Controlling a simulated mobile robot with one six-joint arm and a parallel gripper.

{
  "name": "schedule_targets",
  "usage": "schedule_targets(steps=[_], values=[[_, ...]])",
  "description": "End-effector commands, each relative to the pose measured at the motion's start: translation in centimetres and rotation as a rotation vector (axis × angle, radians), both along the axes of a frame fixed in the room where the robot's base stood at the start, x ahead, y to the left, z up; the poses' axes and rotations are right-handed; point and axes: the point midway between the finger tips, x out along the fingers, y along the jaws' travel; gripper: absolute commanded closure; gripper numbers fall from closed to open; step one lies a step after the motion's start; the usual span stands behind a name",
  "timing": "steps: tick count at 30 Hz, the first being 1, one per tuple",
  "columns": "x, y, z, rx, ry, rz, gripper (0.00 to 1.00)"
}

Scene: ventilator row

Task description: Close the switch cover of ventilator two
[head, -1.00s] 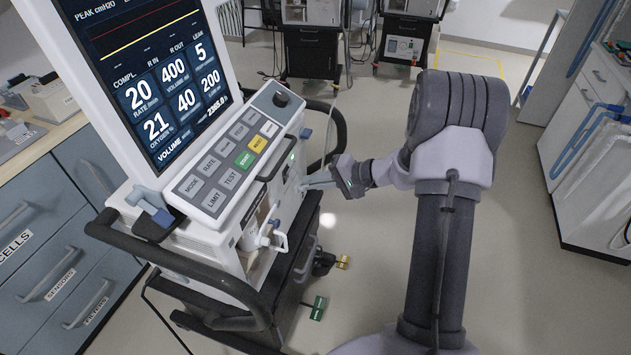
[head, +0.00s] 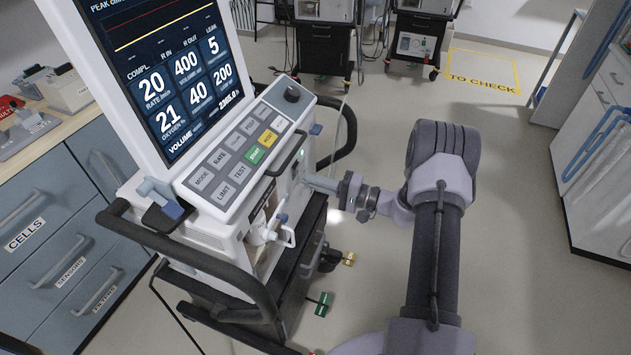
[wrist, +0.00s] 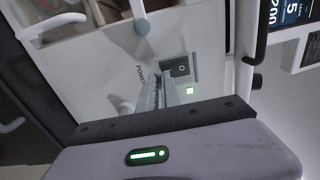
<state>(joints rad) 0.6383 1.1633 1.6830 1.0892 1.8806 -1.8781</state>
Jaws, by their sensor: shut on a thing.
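The ventilator (head: 215,228) with the large screen stands close in front of me in the head view; no number is legible on it. My gripper (head: 313,182) reaches its side panel from the right. In the wrist view a switch (wrist: 181,68) marked with a small circle sits in a grey surround, with a lit green lamp (wrist: 190,91) below it and the word POWER to its left. My gripper (wrist: 158,92) also shows there, its fingers just left of the switch. It is shut on what seems to be the switch cover, mostly hidden between the fingers.
A black rail (head: 262,300) and white hose fittings (head: 270,232) project from the ventilator. Blue drawers (head: 75,245) stand on the left, more ventilators (head: 415,45) at the back, and a white cabinet (head: 600,150) on the right. The floor right of my arm is clear.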

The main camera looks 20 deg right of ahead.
Motion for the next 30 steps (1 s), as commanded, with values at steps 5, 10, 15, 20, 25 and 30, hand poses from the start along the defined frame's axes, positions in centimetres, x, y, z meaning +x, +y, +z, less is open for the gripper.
schedule_targets(steps=[5,10,15,20,25,30], values=[[0.0,0.1,0.0,0.001,-0.001,0.003,1.0],[0.0,0.1,0.0,0.001,-0.001,0.004,1.0],[0.0,0.1,0.0,0.001,-0.001,0.003,0.71],[0.0,0.1,0.0,0.001,-0.001,0.002,0.71],[-0.3,-0.3,0.0,0.001,-0.001,0.001,0.71],[-2.4,-2.6,0.2,0.001,0.0,-0.002,0.71]])
